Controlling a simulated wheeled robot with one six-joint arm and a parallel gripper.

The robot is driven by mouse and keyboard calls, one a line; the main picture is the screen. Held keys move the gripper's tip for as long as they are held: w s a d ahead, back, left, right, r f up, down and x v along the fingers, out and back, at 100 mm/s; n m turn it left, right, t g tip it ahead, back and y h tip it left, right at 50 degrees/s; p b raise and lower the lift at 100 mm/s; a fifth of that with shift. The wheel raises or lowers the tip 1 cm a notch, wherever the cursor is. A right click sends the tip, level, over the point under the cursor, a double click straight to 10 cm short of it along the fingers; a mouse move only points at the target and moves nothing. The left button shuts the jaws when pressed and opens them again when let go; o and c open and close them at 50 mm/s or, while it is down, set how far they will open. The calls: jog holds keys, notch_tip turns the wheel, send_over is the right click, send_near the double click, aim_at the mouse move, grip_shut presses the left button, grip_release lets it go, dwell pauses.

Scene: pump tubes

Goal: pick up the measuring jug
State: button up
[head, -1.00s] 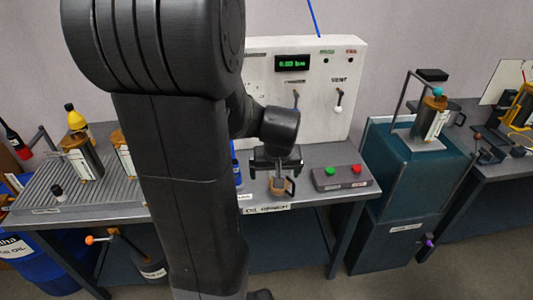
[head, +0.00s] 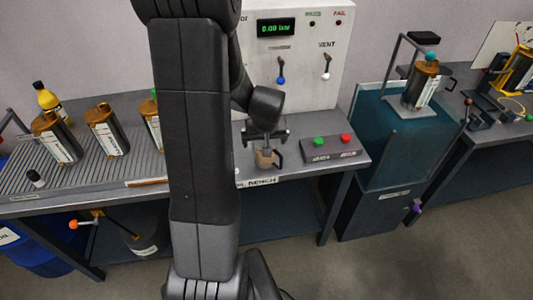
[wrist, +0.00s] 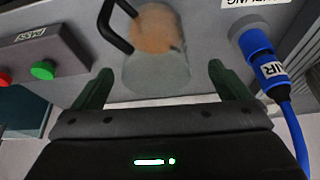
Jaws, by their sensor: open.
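The measuring jug (head: 265,159) stands on the grey bench top in the head view. It is a small clear vessel with brownish contents and a dark handle on its right. In the wrist view the jug (wrist: 157,72) looks translucent, with its black handle at upper left. My gripper (head: 266,138) is right at the jug in the head view and hides its upper part. In the wrist view my gripper (wrist: 160,80) is open, with one dark green finger on each side of the jug. Gaps show between the jug and both fingers.
A control box (head: 331,148) with green and red buttons sits right of the jug. A blue hose fitting (wrist: 264,60) is on the other side. The panel with gauge and levers (head: 300,75) stands behind. Several metal canisters (head: 106,130) stand on the ribbed tray at left.

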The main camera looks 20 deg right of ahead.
jog(key=shift+d+x, duration=0.1)
jog(key=shift+x, duration=1.2)
jog(key=shift+d+x, duration=0.15)
jog(key=shift+x, duration=1.2)
jog(key=shift+r, duration=0.1)
jog(key=c, duration=1.1)
